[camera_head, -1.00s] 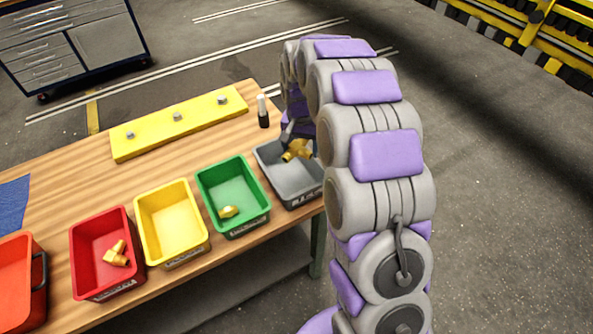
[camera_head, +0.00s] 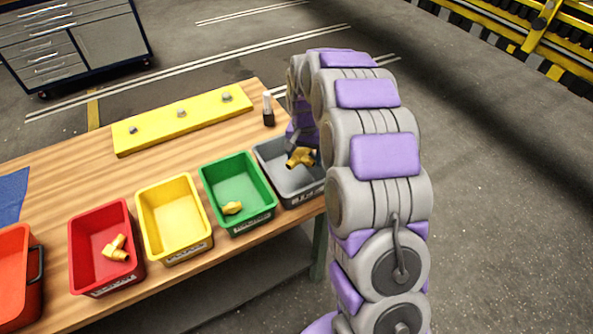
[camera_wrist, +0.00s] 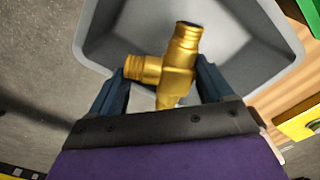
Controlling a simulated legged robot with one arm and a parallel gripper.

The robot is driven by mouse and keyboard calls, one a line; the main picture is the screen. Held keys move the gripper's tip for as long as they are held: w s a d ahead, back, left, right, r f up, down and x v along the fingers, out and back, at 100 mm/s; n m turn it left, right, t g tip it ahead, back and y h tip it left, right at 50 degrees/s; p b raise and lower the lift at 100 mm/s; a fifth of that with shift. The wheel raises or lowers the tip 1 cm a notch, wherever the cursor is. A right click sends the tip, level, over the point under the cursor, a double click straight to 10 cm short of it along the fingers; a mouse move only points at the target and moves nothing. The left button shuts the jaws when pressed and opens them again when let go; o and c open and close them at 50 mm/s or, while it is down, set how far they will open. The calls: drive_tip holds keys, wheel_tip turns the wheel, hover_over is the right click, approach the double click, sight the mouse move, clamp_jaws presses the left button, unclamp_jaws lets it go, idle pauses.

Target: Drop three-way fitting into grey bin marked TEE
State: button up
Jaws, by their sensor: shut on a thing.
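The brass three-way fitting (camera_wrist: 178,68) is between the fingers of my gripper (camera_wrist: 165,85), which is shut on it. In the wrist view the fitting is over the inside of the grey bin (camera_wrist: 240,60). In the head view the fitting (camera_head: 301,157) shows at the opening of the grey bin (camera_head: 272,152), at the right end of the row. Whether it touches the bin floor I cannot tell. My arm covers the bin's right side, and the label on its front is too small to read.
A green bin (camera_head: 215,192) holding a brass piece (camera_head: 232,208) stands left of the grey bin. A yellow bin (camera_head: 172,218) looks empty; a red bin (camera_head: 86,250) holds a brass fitting (camera_head: 116,248). A small bottle (camera_head: 268,112) and yellow bar (camera_head: 150,132) stand behind.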

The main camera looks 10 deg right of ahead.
drive_tip(key=o, duration=1.1)
drive_tip(key=shift+s+a+f, duration=0.2)
drive_tip(key=shift+a+f, duration=0.2)
drive_tip(key=shift+a, duration=0.05)
drive_tip(key=shift+s+d+f, duration=0.1)
drive_tip(key=shift+d+f, duration=0.1)
drive_tip(key=shift+d, duration=0.5)
drive_tip(key=shift+a, duration=0.1)
drive_tip(key=shift+s+a, duration=0.1)
drive_tip(key=shift+a, duration=0.15)
drive_tip(key=shift+a+r, duration=0.1)
drive_tip(key=shift+r, duration=0.35)
drive_tip(key=r+p, duration=0.1)
drive_tip(key=r, duration=0.4)
drive_tip(key=r+p, duration=0.1)
drive_tip(key=r, duration=0.5)
drive_tip(key=r+p, duration=0.1)
drive_tip(key=r, duration=0.5)
drive_tip(key=shift+w+d+r, duration=0.2)
drive_tip(key=shift+w, duration=0.15)
